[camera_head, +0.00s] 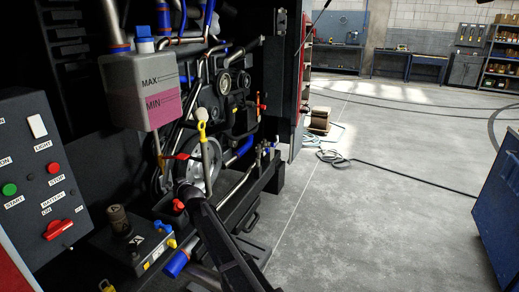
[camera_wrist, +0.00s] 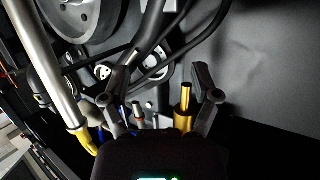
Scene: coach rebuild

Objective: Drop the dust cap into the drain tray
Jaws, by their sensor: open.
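My gripper (camera_wrist: 161,82) is open in the wrist view, its two dark fingers spread apart with no object held between them. A brass fitting (camera_wrist: 184,118) stands close to the inner side of the right finger; I cannot tell whether they touch. In the head view my dark arm reaches from the bottom into the engine bay, and its fingers cannot be made out. A red cap (camera_head: 178,204) shows just left of the arm's end; I cannot tell whether it is the dust cap. I cannot identify the drain tray with certainty in either view.
A coolant tank (camera_head: 142,90) hangs over the bay, with a yellow-handled dipstick (camera_head: 202,128) beside it. Hoses and a pulley (camera_wrist: 75,18) crowd the gripper. Open floor (camera_head: 370,225) lies right.

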